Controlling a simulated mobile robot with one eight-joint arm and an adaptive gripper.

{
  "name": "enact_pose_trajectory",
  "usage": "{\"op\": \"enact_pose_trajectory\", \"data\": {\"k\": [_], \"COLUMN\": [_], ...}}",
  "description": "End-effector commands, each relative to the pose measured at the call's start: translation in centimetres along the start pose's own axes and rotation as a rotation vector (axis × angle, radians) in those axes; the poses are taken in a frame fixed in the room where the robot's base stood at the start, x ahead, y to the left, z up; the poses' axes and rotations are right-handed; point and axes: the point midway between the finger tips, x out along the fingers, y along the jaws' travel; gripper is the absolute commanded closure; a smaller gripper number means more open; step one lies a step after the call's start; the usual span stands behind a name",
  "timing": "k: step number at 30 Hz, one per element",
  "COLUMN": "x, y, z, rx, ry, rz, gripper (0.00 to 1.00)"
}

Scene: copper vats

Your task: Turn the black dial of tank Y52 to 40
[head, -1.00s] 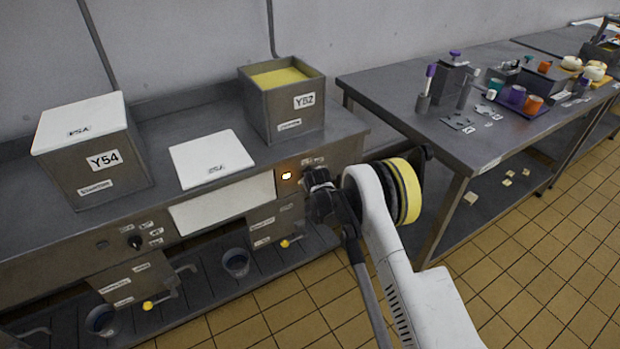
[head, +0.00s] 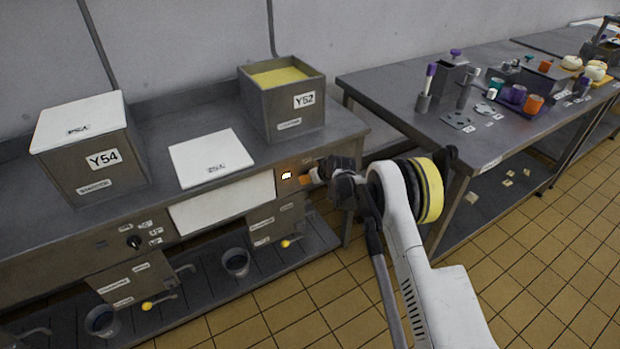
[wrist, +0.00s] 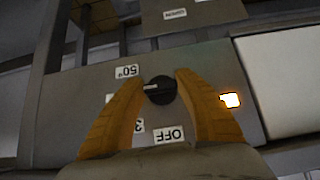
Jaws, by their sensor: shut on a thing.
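Tank Y52 (head: 283,112) is an open steel box with yellow contents on the counter. Its panel below has a lit orange-white lamp (head: 286,176), also in the wrist view (wrist: 231,100). My gripper (head: 309,174) is at this panel, right of the lamp. In the wrist view its orange fingers (wrist: 160,82) are shut on the black dial (wrist: 160,91), one each side. The dial's pale mark points left, towards a label mostly hidden by the left finger. Upside-down labels 50° (wrist: 126,71) and OFF (wrist: 169,135) show, with a part-hidden 3 (wrist: 138,125) between.
Tank Y54 (head: 90,155), lidded in white, stands at left with its own dial (head: 134,242) below. A white lid (head: 210,158) lies between the tanks. Buckets (head: 236,262) stand on the lower shelf. A cluttered table (head: 400,92) is at right; tiled floor is clear in front.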

Motion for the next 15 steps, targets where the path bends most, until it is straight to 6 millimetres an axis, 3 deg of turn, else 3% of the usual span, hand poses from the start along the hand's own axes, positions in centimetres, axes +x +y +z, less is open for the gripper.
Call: {"op": "enact_pose_trajectory", "data": {"k": [7,8,9,15], "x": [0.02,0.02,0.02,0.02], "y": [0.03,0.03,0.03,0.0], "z": [-0.02,-0.02,-0.02,0.0], "rx": [0.0,0.0,-0.001,-0.001], "ry": [0.001,0.001,0.001,0.0], "rz": [0.001,0.001,0.001,0.001], "gripper": [0.91,0.52,0.4,0.38]}}
